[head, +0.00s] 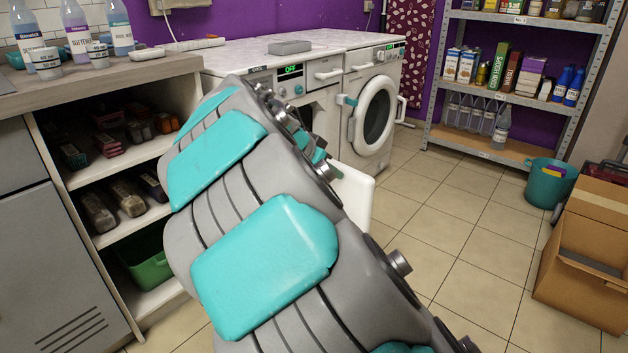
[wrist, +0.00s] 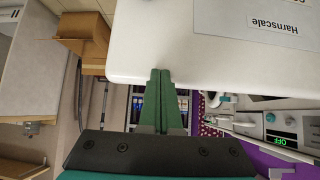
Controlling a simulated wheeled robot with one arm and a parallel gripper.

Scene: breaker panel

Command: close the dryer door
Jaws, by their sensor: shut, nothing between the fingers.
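The white dryer door (head: 356,196) stands open, swung out from the front of the left machine (head: 322,112), whose display reads OFF. My arm hides much of the door and the opening in the head view. In the wrist view, the white door panel (wrist: 200,50) fills the upper part, with a printed label on it. My gripper (wrist: 160,76) is shut and empty, its green fingers together and their tips overlapping the panel's edge in the picture. I cannot tell whether they touch it. The fingers are hidden behind my arm in the head view.
The right machine has a round door (head: 374,116) that looks ajar. A counter with open shelves (head: 120,160) stands at the left. A metal rack (head: 520,90), teal bin (head: 549,183) and cardboard box (head: 588,255) are at the right. The tiled floor (head: 450,215) between is clear.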

